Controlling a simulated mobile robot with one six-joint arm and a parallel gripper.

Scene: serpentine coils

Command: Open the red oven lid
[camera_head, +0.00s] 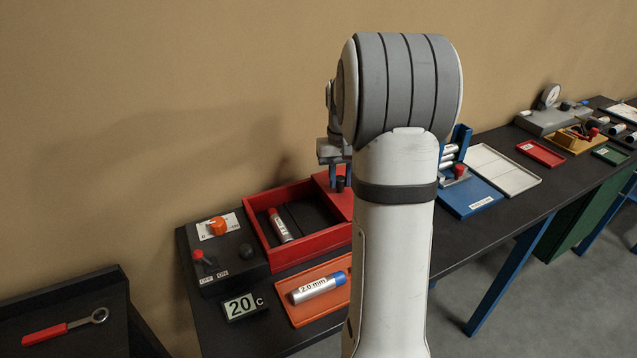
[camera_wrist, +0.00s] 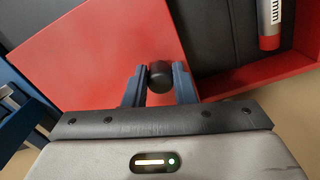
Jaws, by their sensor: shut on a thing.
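The red oven (camera_head: 262,243) is an open-topped box with a dark interior. Its flat red lid (camera_head: 345,203) lies toward the right side, and the left part of the interior is uncovered. The lid fills much of the left of the wrist view (camera_wrist: 90,55), with the dark interior (camera_wrist: 222,40) to its right. My gripper (camera_head: 339,174) is over the lid, its two blue fingers (camera_wrist: 159,84) shut on the lid's black knob (camera_wrist: 160,72). My arm hides the lid's right end in the head view.
A silver cylinder with a red cap (camera_head: 280,226) lies inside the oven. A control box with an orange knob (camera_head: 218,226) stands left. An orange tray (camera_head: 303,312) holds a blue-capped cylinder (camera_head: 317,287) in front. A blue rack (camera_head: 468,195) and white tray (camera_head: 503,170) are right.

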